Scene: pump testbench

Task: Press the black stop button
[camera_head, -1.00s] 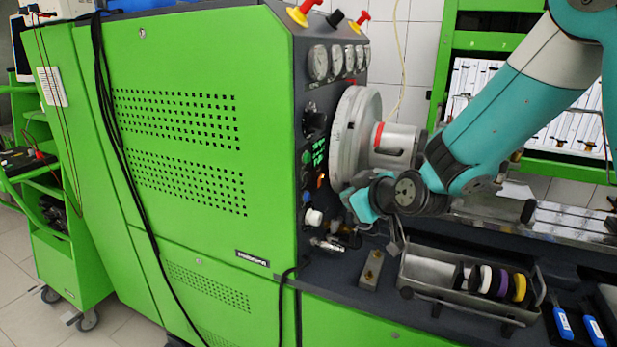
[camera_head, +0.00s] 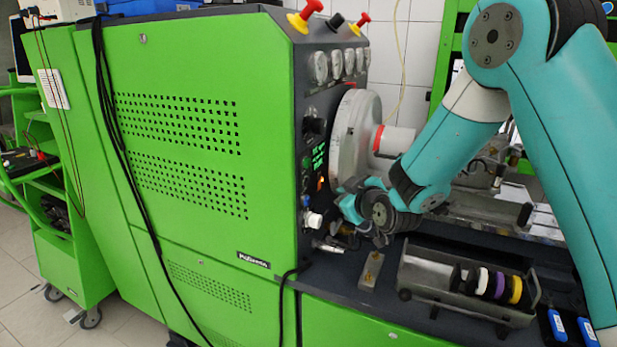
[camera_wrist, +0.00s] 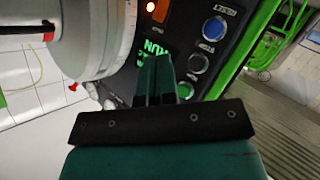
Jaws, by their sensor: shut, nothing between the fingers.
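My gripper (camera_head: 352,203) is shut and empty, close to the dark control panel on the front of the green bench. In the wrist view its teal fingers (camera_wrist: 155,75) point at the panel, over green RUN lettering. A blue button (camera_wrist: 215,28) and a second round button (camera_wrist: 197,63) are right of the fingers. A third round button (camera_wrist: 184,91) is partly hidden beside them. Contact with the panel cannot be told.
A large round flange (camera_head: 353,135) stands out from the panel just above my gripper. A white knob (camera_head: 313,219) sits low on the panel. A metal tray (camera_head: 425,272) with coloured rings is on the bench below. Red and yellow mushroom buttons (camera_head: 305,14) top the bench.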

